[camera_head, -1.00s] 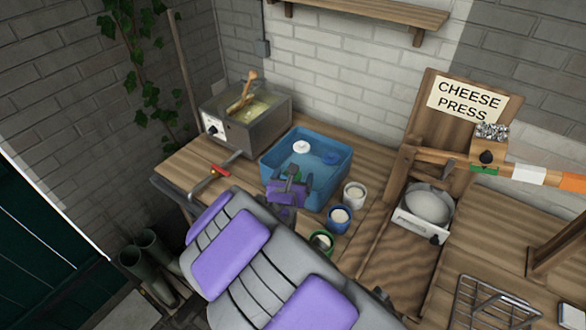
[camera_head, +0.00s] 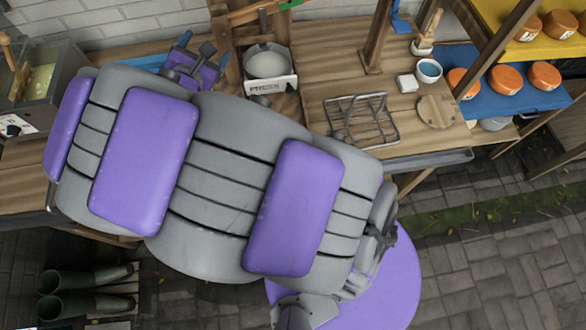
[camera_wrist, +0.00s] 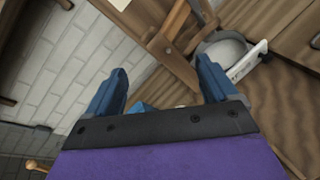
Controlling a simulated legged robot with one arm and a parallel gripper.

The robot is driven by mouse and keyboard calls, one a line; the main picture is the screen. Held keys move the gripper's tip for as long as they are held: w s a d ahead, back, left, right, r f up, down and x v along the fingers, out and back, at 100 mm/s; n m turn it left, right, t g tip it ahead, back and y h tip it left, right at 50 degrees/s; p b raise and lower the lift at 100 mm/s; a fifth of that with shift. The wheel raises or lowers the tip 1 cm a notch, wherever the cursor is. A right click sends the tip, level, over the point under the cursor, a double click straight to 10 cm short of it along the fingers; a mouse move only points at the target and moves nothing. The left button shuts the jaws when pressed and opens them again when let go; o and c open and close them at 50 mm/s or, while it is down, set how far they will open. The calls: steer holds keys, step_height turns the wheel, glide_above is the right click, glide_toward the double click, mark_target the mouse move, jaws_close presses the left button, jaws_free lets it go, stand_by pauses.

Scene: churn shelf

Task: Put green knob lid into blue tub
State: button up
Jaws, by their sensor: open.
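The blue tub (camera_head: 145,62) shows only as a strip of rim at the upper left of the head view; my arm hides the rest. A small blue patch low between the fingers in the wrist view may be part of it. My gripper (camera_head: 196,46) is just right of the tub, left of the cheese press. In the wrist view my gripper (camera_wrist: 160,66) has its two blue fingers wide apart, with nothing held between them. I cannot make out the green knob lid in either current view.
A white press base with a round pan (camera_head: 268,66) stands right of my gripper. A wire rack (camera_head: 360,120), round board (camera_head: 437,111) and blue-filled cup (camera_head: 429,70) lie further right. A metal vat (camera_head: 40,85) is at far left. Orange cheeses (camera_head: 505,78) sit on shelves.

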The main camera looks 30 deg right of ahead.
steer(key=s+d+m+g+h, duration=0.1)
steer(key=s+d+m+g, duration=0.9)
steer(key=s+d+m, duration=0.7)
steer(key=s+f+m+g+y, duration=0.2)
steer(key=s+g+y, duration=0.1)
steer(key=s, duration=0.9)
steer(key=s+a+m+g+y, duration=0.1)
steer(key=s+a+m+y, duration=0.3)
steer(key=a, duration=0.6)
steer(key=s+y, duration=0.2)
steer(key=s, duration=0.1)
steer(key=shift+a+f+y, duration=0.15)
steer(key=shift+a+y, duration=0.15)
